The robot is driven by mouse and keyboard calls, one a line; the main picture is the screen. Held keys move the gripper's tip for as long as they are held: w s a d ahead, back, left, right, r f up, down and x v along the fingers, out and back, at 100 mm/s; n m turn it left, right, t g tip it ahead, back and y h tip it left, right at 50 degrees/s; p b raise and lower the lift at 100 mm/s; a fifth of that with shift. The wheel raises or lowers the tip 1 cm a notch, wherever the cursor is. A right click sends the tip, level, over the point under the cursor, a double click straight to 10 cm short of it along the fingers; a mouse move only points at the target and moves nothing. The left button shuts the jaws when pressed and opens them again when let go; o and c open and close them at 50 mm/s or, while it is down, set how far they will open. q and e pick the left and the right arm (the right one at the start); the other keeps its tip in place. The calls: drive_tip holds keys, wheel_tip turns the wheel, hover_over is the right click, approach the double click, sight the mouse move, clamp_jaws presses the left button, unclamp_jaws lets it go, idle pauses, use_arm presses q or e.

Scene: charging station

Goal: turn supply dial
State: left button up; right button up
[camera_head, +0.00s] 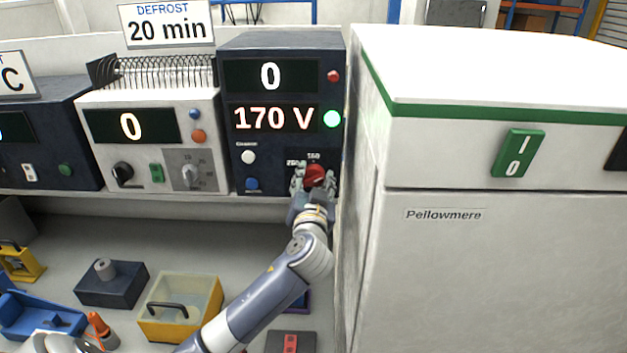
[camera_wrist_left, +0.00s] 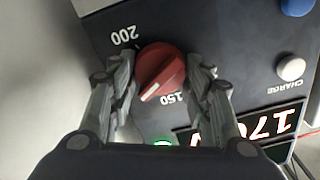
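The dark blue supply unit (camera_head: 240,130) stands on the shelf left of the white cabinet. Its upper display shows 0; its lower display (camera_head: 273,118) shows 170 V beside a lit green lamp (camera_head: 332,119). The red supply dial (camera_head: 315,174) is low on its right side. In the left wrist view the dial (camera_wrist_left: 160,70) lies between the 200 and 150 marks, its white pointer line toward the lower left. My left gripper (camera_wrist_left: 163,75) has one finger on each side of the dial and appears closed on it. My right gripper is not in view.
The white cabinet (camera_head: 480,250) stands close to the right of my left gripper. White (camera_head: 150,130) and dark (camera_head: 50,140) units stand to the left. Below, a yellow box (camera_head: 180,305), a dark block (camera_head: 112,290) and a blue tray (camera_head: 40,315) lie on the lower surface.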

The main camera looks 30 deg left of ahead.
use_arm(q)
drive_tip(key=o, duration=0.5)
drive_tip(key=shift+c, duration=0.2)
drive_tip(key=shift+s+d, duration=0.35)
drive_tip(key=shift+s, duration=0.1)
drive_tip(key=v, duration=1.1)
drive_tip(key=shift+a, duration=0.15)
